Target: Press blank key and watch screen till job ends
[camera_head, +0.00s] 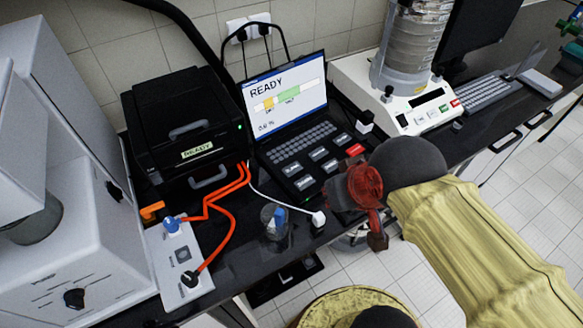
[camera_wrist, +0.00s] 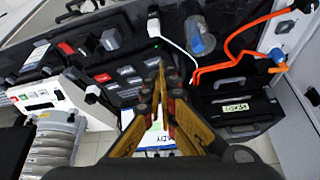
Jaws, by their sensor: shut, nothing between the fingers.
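The laptop-like unit stands open on the black bench. Its lit screen (camera_head: 286,92) reads READY, with a yellow and green bar and a small percentage that looks like 0.0 %. Its key panel (camera_head: 318,154) has several dark labelled keys and one red key (camera_head: 355,149); the labels are too small for me to pick out the blank key. The same keys show in the wrist view (camera_wrist: 126,70). My gripper (camera_wrist: 157,66) is shut and empty, its tips over or beside the key panel; I cannot tell whether they touch. Its fingers partly hide the screen in the wrist view.
A black box labelled READY (camera_head: 190,140) stands left of the unit, with orange cables (camera_head: 228,185) to a white socket strip (camera_head: 178,265). A clear cup with a blue item (camera_head: 275,220) sits near the front edge. A sieve shaker (camera_head: 405,90) stands to the right.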

